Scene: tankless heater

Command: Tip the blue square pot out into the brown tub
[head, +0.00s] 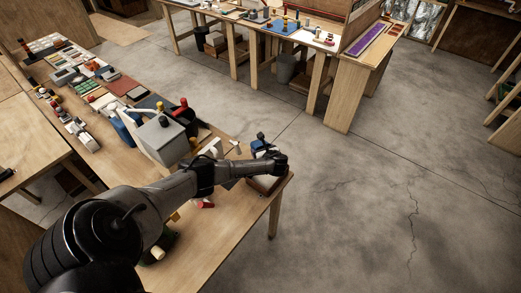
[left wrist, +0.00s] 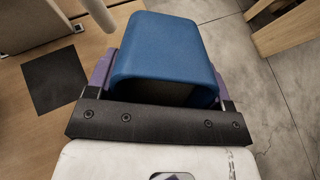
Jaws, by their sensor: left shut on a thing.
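The blue square pot (left wrist: 165,50) fills the middle of the left wrist view, with its dark opening partly hidden behind the gripper's black bar. My left gripper (left wrist: 162,85) is shut on it, a purple finger at each side. In the head view, the left gripper (head: 265,153) is over the near table's right corner, and a small part of the blue pot (head: 260,144) shows beside it. A brown box-like thing (head: 262,184), perhaps the brown tub, shows below the gripper, mostly covered by my arm. The pot's contents cannot be seen. My right gripper is not in view.
The near table (head: 225,232) carries a grey box (head: 162,138) and many small items left of my gripper. A dark square (left wrist: 55,80) and a pale rod (left wrist: 99,12) show in the left wrist view. Open concrete floor (head: 380,190) lies right of the table.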

